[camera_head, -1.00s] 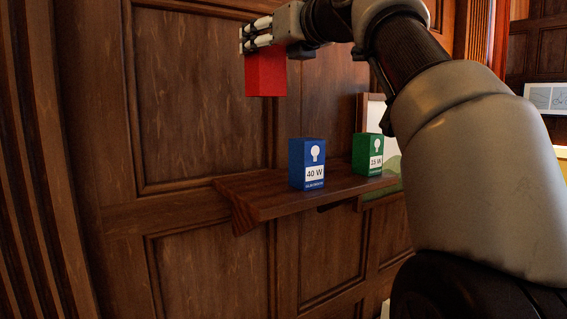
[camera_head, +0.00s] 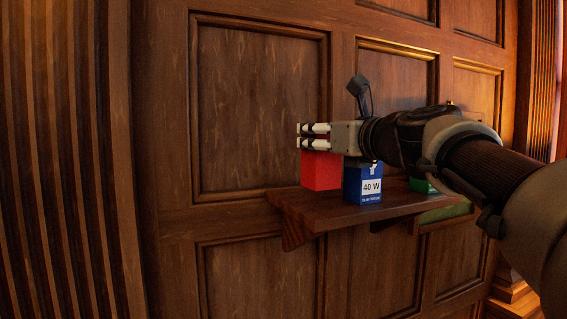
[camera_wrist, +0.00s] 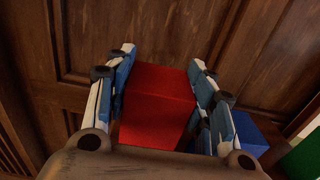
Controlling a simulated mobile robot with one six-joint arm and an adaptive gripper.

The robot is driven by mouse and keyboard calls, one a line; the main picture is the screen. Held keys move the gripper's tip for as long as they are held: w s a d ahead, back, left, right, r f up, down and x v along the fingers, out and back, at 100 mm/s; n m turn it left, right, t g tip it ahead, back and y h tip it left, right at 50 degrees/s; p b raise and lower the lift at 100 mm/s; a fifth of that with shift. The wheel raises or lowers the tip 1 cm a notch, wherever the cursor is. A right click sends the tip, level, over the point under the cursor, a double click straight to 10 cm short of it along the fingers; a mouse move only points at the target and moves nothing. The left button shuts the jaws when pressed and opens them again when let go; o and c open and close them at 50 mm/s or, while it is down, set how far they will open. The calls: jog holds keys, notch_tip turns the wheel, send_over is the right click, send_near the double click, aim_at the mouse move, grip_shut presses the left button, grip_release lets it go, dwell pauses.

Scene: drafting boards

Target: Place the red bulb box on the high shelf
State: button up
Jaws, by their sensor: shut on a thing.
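The red bulb box (camera_head: 321,172) is held between the fingers of my gripper (camera_head: 314,136), which reaches in from the right. The box is upright at the left end of the wooden wall shelf (camera_head: 325,217). I cannot tell whether its base touches the shelf. In the wrist view, the red box (camera_wrist: 157,105) fills the space between the two fingers of my gripper (camera_wrist: 160,85). The blue 40 W box (camera_head: 363,187) stands on the shelf just right of the red box.
A green box (camera_head: 420,186) on the shelf is mostly hidden behind my arm. In the wrist view, the blue box (camera_wrist: 247,134) is close beside the right finger. A lower ledge (camera_head: 446,214) lies to the right. Wood panelling (camera_head: 260,110) is behind.

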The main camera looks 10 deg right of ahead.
aim_at(329, 155)
jog(key=shift+f+b, duration=0.65)
jog(key=shift+f, duration=1.2)
jog(key=shift+f, duration=0.1)
jog(key=o, duration=1.1)
jog(key=shift+o, duration=0.2)
